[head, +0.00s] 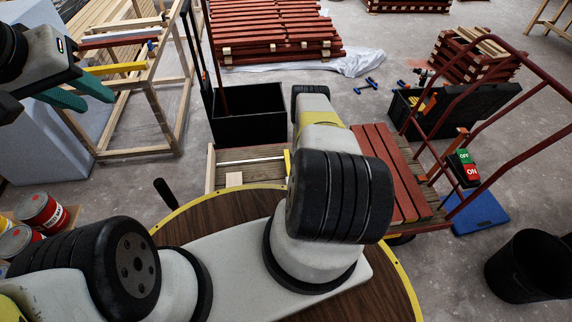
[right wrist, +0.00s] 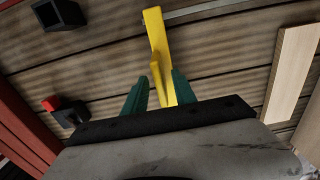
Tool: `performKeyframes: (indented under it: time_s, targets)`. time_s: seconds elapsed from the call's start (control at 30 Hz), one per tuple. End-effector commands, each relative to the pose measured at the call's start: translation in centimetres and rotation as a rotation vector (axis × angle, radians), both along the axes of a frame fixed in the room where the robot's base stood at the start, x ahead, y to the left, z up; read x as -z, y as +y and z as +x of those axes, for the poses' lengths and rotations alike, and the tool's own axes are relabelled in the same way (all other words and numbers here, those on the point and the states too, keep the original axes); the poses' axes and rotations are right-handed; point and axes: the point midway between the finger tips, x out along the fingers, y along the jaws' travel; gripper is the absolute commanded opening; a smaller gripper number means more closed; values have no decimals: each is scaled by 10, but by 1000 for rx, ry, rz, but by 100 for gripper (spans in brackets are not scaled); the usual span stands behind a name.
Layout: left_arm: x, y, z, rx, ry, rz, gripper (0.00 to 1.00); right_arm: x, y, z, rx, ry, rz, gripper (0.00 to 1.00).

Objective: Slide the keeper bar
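The keeper bar appears to be the yellow bar (right wrist: 160,35) on the plank deck in the right wrist view, with a raised yellow tab. Its yellow end (head: 287,161) shows in the head view beside my right arm. My right gripper (right wrist: 160,78) has its two green fingers apart, one on each side of the yellow tab, with gaps visible. Whether the tab lies fully between them in depth is unclear. In the head view my right arm hides that gripper. My left gripper (head: 98,104) is open and empty at the upper left, near a wooden rack.
A plank cart (head: 430,200) carries red battens (head: 375,150). A metal rod (head: 250,161) and a pale block (right wrist: 290,75) lie on its deck. A black bracket (right wrist: 58,14) and red-black part (right wrist: 60,108) stand on the deck. A black crate (head: 248,115) is behind.

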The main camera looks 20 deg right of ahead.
Motion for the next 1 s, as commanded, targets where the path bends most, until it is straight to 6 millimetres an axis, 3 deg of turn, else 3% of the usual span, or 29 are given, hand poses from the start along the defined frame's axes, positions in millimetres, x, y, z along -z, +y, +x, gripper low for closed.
performKeyframes:
  time_s: [0.27, 0.43, 0.47, 1.0]
  targets:
    - [0, 0, 0, 0, 0, 0, 33, 2, 0, 0, 0, 0, 0, 33]
    - [0, 0, 0, 0, 0, 0, 33, 2, 0, 0, 0, -1, 0, 1]
    - [0, 0, 0, 0, 0, 0, 33, 2, 0, 0, 0, -1, 0, 0]
    - [0, 0, 0, 0, 0, 0, 33, 2, 0, 0, 0, -1, 0, 0]
